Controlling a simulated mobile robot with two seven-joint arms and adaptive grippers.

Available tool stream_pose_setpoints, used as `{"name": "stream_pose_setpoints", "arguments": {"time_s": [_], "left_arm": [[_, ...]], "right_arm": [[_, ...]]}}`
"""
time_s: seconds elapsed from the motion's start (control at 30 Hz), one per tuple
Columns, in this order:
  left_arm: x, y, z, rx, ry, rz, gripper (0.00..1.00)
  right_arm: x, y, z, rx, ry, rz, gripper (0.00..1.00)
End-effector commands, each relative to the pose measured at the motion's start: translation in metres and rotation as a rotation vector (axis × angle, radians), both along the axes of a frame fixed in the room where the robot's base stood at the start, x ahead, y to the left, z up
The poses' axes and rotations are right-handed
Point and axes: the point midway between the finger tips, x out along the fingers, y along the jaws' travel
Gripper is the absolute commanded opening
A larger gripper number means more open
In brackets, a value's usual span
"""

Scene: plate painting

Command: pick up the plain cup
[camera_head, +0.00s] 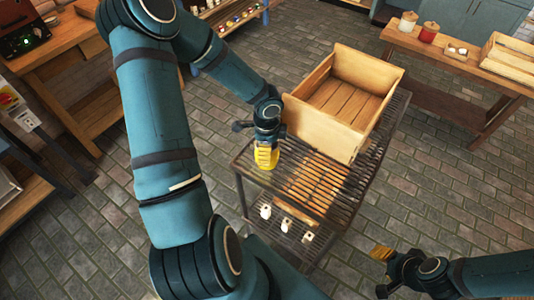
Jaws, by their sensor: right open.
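No cup can be made out for certain. Several small white pieces, one of them a white piece (265,211), stand in a row at the near lower part of the slatted metal rack (330,192); they are too small to tell whether one is a plain cup. My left gripper (267,158), with yellow fingers pointing down, is over the rack's left end, beside the wooden crate; whether it is open or holds anything is unclear. My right gripper (381,252) is open at the lower right, over the floor, apart from the rack.
An empty-looking wooden crate (318,127) stands on the rack's far part. A wooden bench (455,65) with red and white jars is at the upper right. A wooden table (62,52) is at the upper left.

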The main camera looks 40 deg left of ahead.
Motion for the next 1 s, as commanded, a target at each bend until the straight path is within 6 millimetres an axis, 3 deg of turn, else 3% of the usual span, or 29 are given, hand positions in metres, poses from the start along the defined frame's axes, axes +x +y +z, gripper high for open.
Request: {"name": "stream_pose_setpoints", "arguments": {"time_s": [0.03, 0.1, 0.2, 0.6, 0.73, 1.0], "left_arm": [[0.000, 0.000, 0.000, 0.000, 0.000, 0.000, 0.54], [0.000, 0.000, 0.000, 0.000, 0.000, 0.000, 0.39], [0.000, 0.000, 0.000, -0.001, 0.001, 0.000, 0.34], [0.000, 0.000, 0.003, -0.001, 0.001, 0.002, 0.34], [0.000, 0.001, 0.020, 0.002, -0.001, 0.002, 0.33], [0.000, 0.001, 0.073, 0.004, -0.002, 0.002, 0.32]], "right_arm": [[0.000, 0.000, 0.000, 0.000, 0.000, 0.000, 0.47], [0.000, 0.000, 0.000, 0.000, 0.000, 0.000, 0.47], [0.000, 0.000, 0.000, 0.000, 0.000, 0.000, 0.47], [0.000, 0.000, 0.001, 0.000, 0.000, 0.000, 0.47], [0.000, 0.000, 0.006, 0.001, 0.000, 0.000, 0.47], [-0.001, -0.001, 0.020, 0.003, 0.000, 0.001, 0.47]]}}
